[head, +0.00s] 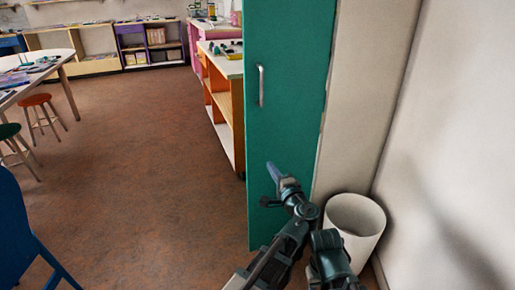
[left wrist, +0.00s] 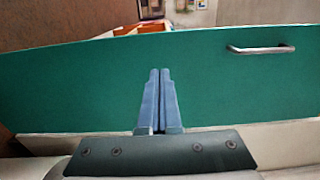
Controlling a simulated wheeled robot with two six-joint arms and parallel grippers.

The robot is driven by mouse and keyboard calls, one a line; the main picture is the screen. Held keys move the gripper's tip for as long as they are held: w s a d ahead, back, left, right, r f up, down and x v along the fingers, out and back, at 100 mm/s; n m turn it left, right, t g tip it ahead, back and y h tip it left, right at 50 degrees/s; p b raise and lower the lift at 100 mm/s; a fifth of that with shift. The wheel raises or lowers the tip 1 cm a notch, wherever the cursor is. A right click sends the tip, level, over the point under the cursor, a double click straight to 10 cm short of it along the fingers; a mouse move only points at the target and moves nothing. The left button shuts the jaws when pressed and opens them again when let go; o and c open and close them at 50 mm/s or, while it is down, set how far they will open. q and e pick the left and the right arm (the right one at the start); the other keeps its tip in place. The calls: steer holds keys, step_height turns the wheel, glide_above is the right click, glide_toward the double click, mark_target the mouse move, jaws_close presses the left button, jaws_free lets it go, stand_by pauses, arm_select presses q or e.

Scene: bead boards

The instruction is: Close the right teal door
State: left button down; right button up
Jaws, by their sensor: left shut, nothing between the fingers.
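The teal door (head: 290,120) stands upright on the right of the head view, with a silver bar handle (head: 261,86) near its left edge. My left gripper (head: 272,172) is in front of the lower part of the door, below the handle. Its fingers are together and empty. In the left wrist view the door (left wrist: 90,90) spans the picture, with the handle (left wrist: 261,49) at upper right. The shut fingers (left wrist: 160,75) point at the door; I cannot tell whether they touch it. My right gripper is not in view.
A white bin (head: 353,225) stands beside my arm, near the pale wall (head: 450,130). An orange shelf unit (head: 222,105) is just left of the door. A blue chair (head: 20,240), stools (head: 40,115) and a table (head: 35,72) are at left. The brown floor (head: 140,150) between is clear.

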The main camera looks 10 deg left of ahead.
arm_select(q)
glide_toward(255, 142)
steer(key=x, duration=0.5)
steer(key=shift+w+a+f, duration=0.1)
steer(key=shift+w+a, duration=0.05)
steer(key=shift+w, duration=0.05)
steer(key=shift+w+a, duration=0.4)
steer(key=shift+w, duration=0.15)
